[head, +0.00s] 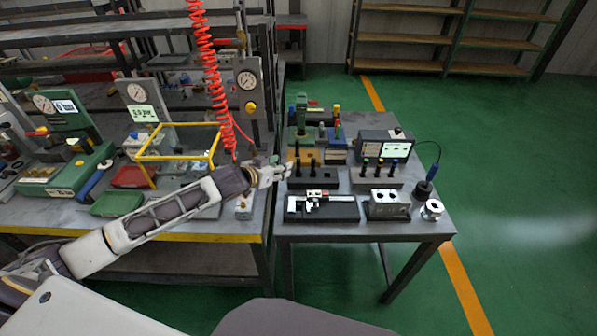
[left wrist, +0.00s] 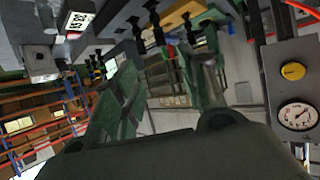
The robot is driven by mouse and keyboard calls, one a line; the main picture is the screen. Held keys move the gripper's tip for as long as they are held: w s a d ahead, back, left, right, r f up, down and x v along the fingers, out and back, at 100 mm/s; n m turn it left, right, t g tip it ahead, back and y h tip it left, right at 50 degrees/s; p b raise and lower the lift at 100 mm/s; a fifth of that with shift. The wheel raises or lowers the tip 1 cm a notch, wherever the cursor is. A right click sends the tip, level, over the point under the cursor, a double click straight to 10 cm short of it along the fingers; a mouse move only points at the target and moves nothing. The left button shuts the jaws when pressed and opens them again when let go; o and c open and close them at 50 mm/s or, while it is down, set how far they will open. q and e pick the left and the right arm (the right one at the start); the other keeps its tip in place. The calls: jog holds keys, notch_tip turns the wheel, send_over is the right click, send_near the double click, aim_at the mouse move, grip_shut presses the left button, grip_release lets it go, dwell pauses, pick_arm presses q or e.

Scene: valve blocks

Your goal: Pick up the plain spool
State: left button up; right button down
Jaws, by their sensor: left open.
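My left gripper (head: 286,170) is at the left edge of the small table, close beside a dark rack (head: 312,180) of upright black spools (head: 313,157). In the left wrist view the open fingers (left wrist: 160,80) show no object held; black spools (left wrist: 152,32) appear beyond their tips. A second rack (head: 378,178) to the right holds black spools with coloured tops (head: 380,162). The black spools in the nearer rack show no clear coloured marks; I cannot tell for certain which is the plain one. A silver valve block (head: 388,205) stands at the front. My right gripper is not in view.
A caliper (head: 318,197) lies on a dark plate in front of the rack. A silver flanged part (head: 432,209) and black cylinder (head: 422,190) are at the right edge. A display box (head: 385,146) stands behind. A gauge panel (head: 248,85) and red coiled hose (head: 212,75) rise near my arm.

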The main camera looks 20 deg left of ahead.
aim_at(297, 161)
pick_arm(q)
jog(key=x, duration=0.7)
jog(key=shift+w+f, duration=0.2)
jog(key=shift+w, duration=0.15)
jog(key=shift+w+d+f, duration=0.15)
jog(key=shift+w, duration=0.2)
jog(key=shift+p+x, duration=0.3)
jog(key=shift+x, duration=1.85)
jog(key=shift+w+f, duration=0.3)
jog(key=shift+f, duration=0.05)
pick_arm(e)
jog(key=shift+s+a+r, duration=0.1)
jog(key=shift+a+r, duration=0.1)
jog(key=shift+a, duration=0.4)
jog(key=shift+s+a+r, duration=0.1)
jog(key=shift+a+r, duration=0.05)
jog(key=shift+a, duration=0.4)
